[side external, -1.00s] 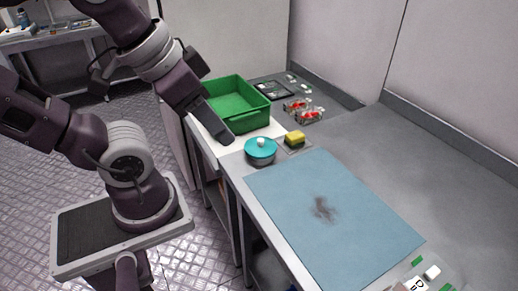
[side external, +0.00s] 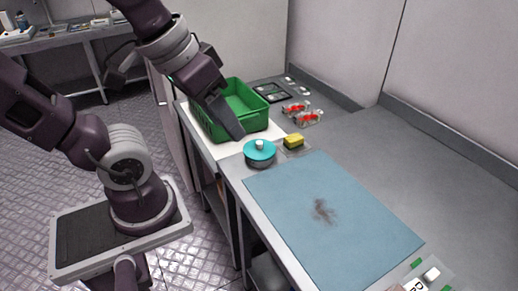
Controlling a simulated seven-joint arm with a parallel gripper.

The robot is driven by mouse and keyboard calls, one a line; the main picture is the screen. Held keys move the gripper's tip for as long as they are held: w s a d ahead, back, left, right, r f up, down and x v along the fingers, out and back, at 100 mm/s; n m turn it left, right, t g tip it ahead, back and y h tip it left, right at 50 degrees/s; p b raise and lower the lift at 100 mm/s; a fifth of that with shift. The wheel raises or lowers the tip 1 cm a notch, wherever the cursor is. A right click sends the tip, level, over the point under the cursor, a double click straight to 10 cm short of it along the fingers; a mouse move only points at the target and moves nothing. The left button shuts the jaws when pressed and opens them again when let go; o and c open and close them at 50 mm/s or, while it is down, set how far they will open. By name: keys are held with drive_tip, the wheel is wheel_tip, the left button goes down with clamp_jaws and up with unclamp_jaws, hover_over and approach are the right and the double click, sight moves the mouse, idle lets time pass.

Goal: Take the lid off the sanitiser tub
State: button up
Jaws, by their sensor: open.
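The sanitiser tub (side external: 260,161) is a small grey round pot near the left edge of the counter. Its teal lid (side external: 262,152) sits on top, with a pale round knob (side external: 260,145) in the middle. My gripper (side external: 236,135) is open and points down and to the right. Its tip is above and to the left of the lid in the picture, apart from the knob as far as I can tell. The fingers overlap the front of the green crate in this view, and the gap between them is not clear.
A green crate (side external: 203,119) stands behind the tub on a white sheet. A yellow sponge (side external: 293,140) lies right of the tub. Punnets of red berries (side external: 302,112) are farther back. A blue mat (side external: 370,225) with a dark smudge covers the front. The grey counter at right is clear.

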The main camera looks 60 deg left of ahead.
drive_tip(key=w+a+f+n+g, duration=0.2)
drive_tip(key=w+a+n, duration=0.3)
drive_tip(key=w+n, duration=0.3)
drive_tip(key=n+g, duration=0.3)
drive_tip(key=n, duration=0.5)
hover_over(259, 142)
wheel_tip(259, 142, down, 11)
drive_tip(key=shift+w+f, duration=0.1)
drive_tip(key=shift+w, duration=0.05)
wheel_tip(259, 142, down, 8)
drive_tip(key=shift+r, duration=0.25)
drive_tip(key=shift+c, duration=0.4)
clamp_jaws()
